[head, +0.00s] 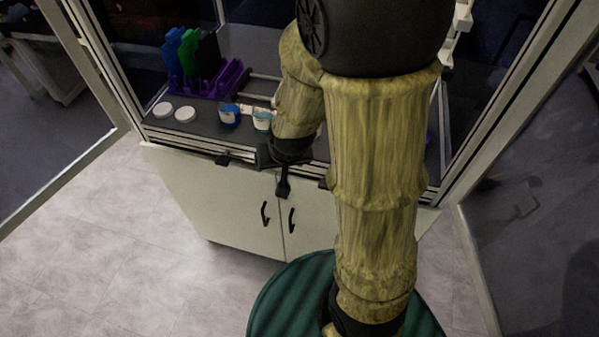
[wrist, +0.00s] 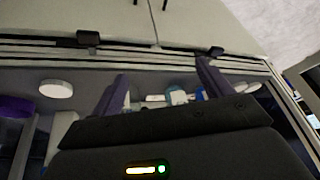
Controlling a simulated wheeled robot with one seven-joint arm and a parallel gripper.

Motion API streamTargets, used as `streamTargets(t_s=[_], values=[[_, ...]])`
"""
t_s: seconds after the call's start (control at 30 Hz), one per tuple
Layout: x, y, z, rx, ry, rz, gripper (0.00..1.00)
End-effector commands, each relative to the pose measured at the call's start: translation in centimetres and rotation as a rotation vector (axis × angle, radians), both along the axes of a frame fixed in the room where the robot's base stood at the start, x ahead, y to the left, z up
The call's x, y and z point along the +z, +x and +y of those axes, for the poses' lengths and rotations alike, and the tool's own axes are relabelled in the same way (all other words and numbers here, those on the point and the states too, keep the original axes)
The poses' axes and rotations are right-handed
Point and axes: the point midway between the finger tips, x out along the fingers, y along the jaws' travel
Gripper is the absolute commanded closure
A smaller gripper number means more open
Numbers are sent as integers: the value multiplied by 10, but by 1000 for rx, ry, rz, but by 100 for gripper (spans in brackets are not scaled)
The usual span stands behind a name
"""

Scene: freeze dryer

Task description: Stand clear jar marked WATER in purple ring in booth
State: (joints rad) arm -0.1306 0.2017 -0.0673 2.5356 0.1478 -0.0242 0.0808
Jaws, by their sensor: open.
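A clear jar with a pale label and a blue-green tint (head: 262,121) stands on the dark booth floor near its front edge; its lettering is too small to read. In the wrist view the jar (wrist: 175,97) shows between my fingers, beyond them and not held. My gripper (wrist: 163,70) is open, its two purplish fingers apart and empty. In the head view my arm hides most of the gripper, close to the right of the jar. A purple round thing (wrist: 14,107), likely the ring, is at the wrist view's left edge; a purple sliver (head: 428,137) shows right of my arm.
A blue jar (head: 229,116) stands just left of the clear jar. Two white lids (head: 185,114) lie farther left, before a purple rack (head: 215,85) with green and blue pieces. A white disc (wrist: 57,88) lies near the purple thing. Booth frame posts stand on both sides.

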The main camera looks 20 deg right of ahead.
Motion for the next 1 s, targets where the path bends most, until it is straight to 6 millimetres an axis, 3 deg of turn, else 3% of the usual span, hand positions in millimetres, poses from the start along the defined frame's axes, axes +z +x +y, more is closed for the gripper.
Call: streamTargets(t_s=[0.03, 0.2, 0.33, 0.77, 0.87, 1.0], values=[[11, -14, -5, 30, -7, 33, 21], [30, -56, -17, 128, -50, 155, 21], [35, -69, -22, 153, -65, 194, 21], [33, -68, -20, 150, -61, 192, 17], [26, -59, -15, 132, -47, 170, 17], [6, -33, 0, 72, -12, 96, 17]])
